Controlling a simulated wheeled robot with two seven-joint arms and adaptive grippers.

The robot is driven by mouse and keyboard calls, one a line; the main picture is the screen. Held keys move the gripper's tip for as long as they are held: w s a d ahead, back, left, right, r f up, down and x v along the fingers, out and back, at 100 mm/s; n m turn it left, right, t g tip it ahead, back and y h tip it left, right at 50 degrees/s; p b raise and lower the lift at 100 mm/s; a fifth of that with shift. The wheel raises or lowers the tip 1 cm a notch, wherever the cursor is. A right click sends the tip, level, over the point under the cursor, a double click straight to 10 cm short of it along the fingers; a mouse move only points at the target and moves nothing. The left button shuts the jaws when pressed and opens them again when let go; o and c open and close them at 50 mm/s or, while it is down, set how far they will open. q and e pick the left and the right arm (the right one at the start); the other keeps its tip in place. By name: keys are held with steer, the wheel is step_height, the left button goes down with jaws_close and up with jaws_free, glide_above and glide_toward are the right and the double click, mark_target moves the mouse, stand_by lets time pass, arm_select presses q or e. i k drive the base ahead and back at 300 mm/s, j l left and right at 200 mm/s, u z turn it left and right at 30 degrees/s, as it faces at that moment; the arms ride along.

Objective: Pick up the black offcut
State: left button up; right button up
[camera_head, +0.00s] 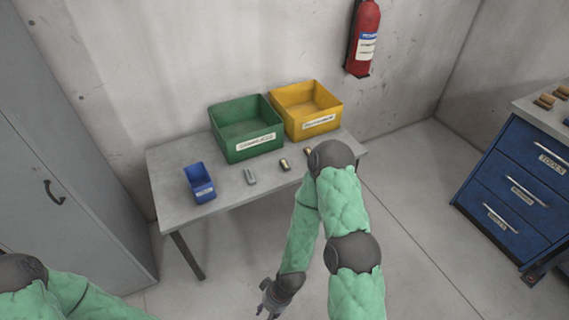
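I cannot make out a clearly black offcut. On the grey table (172,179) lie a small grey piece (250,177), a small brassy piece with a dark part (285,164), and another small brassy piece (308,152) partly hidden by my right arm's elbow. My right gripper (268,312) points down at the bottom of the picture, well in front of the table and low. It touches none of these pieces, and its fingers are too small and cut off to read. My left arm shows at the bottom left; its gripper is out of view.
A green bin (247,149), a yellow bin (316,125) and a small blue bin (204,192) stand on the table. A blue drawer cabinet (515,184) at right has small blocks on top. A fire extinguisher (364,40) hangs on the wall. A grey locker (60,130) stands left.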

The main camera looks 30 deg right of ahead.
mark_target(283, 164)
steer(key=i+l+u, duration=0.1)
steer(key=l, duration=0.3)
steer(key=i+l, duration=0.2)
steer(key=l, duration=0.2)
steer(key=i+l+u, duration=0.15)
steer(key=l, duration=0.25)
steer(key=i+l+u, duration=0.1)
steer(key=l, duration=0.3)
steer(key=i+l+u, duration=0.1)
steer(key=l, duration=0.35)
